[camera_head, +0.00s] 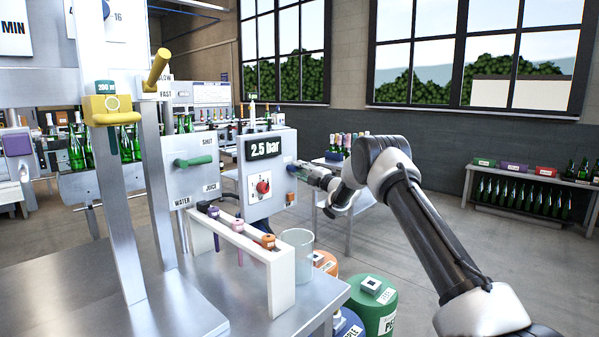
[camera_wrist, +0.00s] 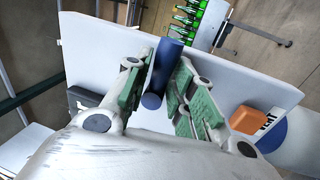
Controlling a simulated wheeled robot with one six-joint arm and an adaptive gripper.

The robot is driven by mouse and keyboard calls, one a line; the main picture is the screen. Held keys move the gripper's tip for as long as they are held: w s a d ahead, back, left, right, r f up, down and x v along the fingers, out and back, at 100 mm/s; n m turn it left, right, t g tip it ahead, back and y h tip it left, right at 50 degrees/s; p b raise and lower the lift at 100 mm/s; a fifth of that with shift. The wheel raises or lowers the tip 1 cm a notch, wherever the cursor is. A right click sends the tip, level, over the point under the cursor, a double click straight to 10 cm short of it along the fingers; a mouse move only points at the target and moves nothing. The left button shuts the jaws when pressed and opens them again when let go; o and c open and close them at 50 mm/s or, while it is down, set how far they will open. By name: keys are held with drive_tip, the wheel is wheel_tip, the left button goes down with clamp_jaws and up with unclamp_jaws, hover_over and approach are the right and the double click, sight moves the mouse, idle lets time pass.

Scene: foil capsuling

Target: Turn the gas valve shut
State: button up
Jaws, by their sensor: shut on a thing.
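The gas valve shows as a blue lever (camera_head: 291,168) on the right side of the grey panel box, beside the 2.5 bar display (camera_head: 264,146). In the wrist view it is a dark blue bar (camera_wrist: 167,64) with a round blue end (camera_wrist: 152,101), standing off a pale panel face (camera_wrist: 225,80). My gripper (camera_head: 305,172) reaches it from the right. In the wrist view my gripper (camera_wrist: 163,88) has its green-padded fingers on both sides of the blue lever, shut on it. No label for the lever's position is readable.
An orange button (camera_wrist: 246,120) with a partly hidden label sits right of the fingers. A red knob (camera_head: 263,187) is on the panel front. A green lever (camera_head: 194,161) is on the box to the left. A clear beaker (camera_head: 298,246) stands below on the bench.

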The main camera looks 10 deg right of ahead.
drive_tip(key=shift+n, duration=0.3)
drive_tip(key=o, duration=0.9)
drive_tip(key=shift+c, duration=0.2)
drive_tip(key=v, duration=1.2)
